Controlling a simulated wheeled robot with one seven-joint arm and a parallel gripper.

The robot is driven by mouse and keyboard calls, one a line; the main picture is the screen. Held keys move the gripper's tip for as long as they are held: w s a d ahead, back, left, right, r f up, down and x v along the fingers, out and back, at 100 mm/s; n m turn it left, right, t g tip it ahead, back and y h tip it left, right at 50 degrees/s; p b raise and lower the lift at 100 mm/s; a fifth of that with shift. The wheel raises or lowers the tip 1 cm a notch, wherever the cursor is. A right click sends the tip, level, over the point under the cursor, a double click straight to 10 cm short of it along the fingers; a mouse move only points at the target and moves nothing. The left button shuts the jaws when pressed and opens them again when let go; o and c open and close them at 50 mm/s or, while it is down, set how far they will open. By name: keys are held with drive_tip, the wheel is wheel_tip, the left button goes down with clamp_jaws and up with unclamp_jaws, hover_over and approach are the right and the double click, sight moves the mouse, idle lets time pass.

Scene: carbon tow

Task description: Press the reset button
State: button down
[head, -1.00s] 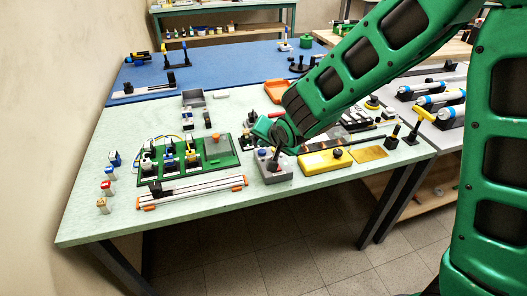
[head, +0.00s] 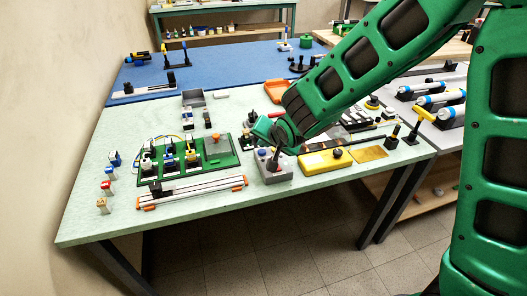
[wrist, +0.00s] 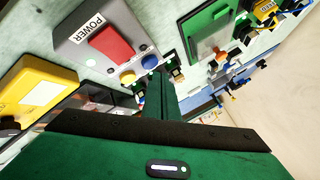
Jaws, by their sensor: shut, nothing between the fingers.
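A grey control box (head: 273,174) sits near the front edge of the pale green table. In the wrist view the box (wrist: 72,37) carries a red rocker switch (wrist: 110,43) beside a POWER label, a blue button (wrist: 149,61) and a yellow-orange button (wrist: 127,77). No reset label is readable. My gripper (head: 276,152) is over the box, pointing down. In the wrist view its green fingers (wrist: 157,78) are shut and empty, with the tips close to the blue button. I cannot tell whether they touch it.
A yellow box (head: 318,163) with a black knob stands right of the grey box. A green board (head: 222,160) with switches and wires lies to its left, and a silver rail (head: 195,190) with orange ends is in front of that.

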sight(264, 156)
drive_tip(key=shift+f, duration=0.1)
drive_tip(key=shift+s+f, duration=0.1)
drive_tip(key=shift+f, duration=0.2)
drive_tip(key=shift+f, duration=0.4)
idle(0.9)
drive_tip(key=shift+r, duration=0.85)
drive_tip(key=shift+r, duration=0.1)
drive_tip(key=shift+r, duration=2.4)
